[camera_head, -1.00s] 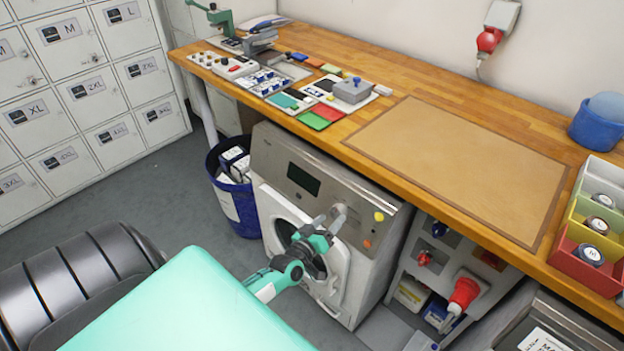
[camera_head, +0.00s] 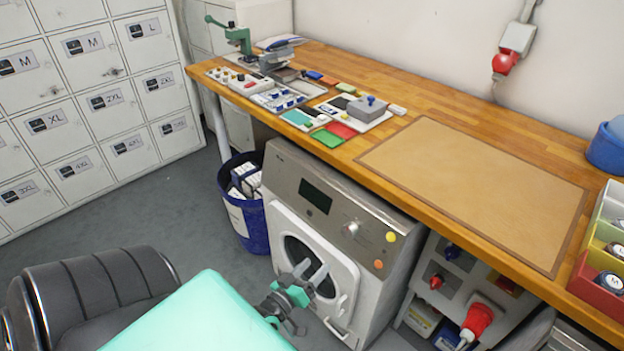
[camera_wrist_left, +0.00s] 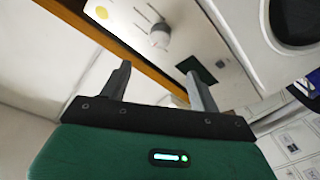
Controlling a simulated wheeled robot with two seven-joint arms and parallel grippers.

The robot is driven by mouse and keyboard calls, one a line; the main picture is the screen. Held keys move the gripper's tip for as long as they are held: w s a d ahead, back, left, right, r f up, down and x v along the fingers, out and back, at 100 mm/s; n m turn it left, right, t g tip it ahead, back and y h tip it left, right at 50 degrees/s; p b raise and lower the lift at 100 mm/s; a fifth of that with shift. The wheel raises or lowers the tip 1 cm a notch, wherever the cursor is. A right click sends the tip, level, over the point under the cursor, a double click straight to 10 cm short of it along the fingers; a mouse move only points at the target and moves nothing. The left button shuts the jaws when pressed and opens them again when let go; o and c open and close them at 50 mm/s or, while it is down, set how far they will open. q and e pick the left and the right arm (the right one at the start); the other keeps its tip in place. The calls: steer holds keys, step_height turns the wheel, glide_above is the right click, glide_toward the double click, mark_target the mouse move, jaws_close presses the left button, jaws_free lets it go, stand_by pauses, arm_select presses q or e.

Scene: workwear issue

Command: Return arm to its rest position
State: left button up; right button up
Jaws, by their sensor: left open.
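My left gripper (camera_head: 305,271) is open and empty, low in front of the round door of the washing machine (camera_head: 322,212). In the left wrist view its two fingers (camera_wrist_left: 158,88) stand apart with nothing between them. Beyond the fingers, that view shows the machine's panel with a knob (camera_wrist_left: 160,37), a yellow button (camera_wrist_left: 101,12) and a dark display (camera_wrist_left: 200,66). I cannot tell the exact gap between the fingers and the machine. My right gripper is not in view.
A wooden bench (camera_head: 440,150) runs above the machine with a tan mat (camera_head: 475,190) and several small parts. A blue bin (camera_head: 243,215) stands left of the machine, lockers (camera_head: 85,110) at far left.

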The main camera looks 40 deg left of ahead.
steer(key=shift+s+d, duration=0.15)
arm_select(q)
steer(key=s+d+f+m+g+p, duration=0.1)
steer(key=s+d+f+m+g, duration=0.2)
steer(key=f, duration=0.7)
steer(key=s+f+g+h, duration=0.1)
steer(key=s+f+g, duration=0.3)
steer(key=f, duration=0.6)
steer(key=s+d+f+m+g+p, duration=0.1)
steer(key=s+d+f+m+g, duration=0.1)
steer(key=s+f, duration=0.6)
steer(key=s+d+f+m+g, duration=0.2)
steer(key=s+f+g, duration=0.2)
steer(key=s+f, duration=0.3)
steer(key=s+d+f+m+g+p, duration=0.1)
steer(key=s+f+g, duration=0.3)
steer(key=s+f, duration=0.4)
steer(key=s+d+m, duration=0.1)
steer(key=s, duration=0.5)
steer(key=shift+m+p, duration=0.3)
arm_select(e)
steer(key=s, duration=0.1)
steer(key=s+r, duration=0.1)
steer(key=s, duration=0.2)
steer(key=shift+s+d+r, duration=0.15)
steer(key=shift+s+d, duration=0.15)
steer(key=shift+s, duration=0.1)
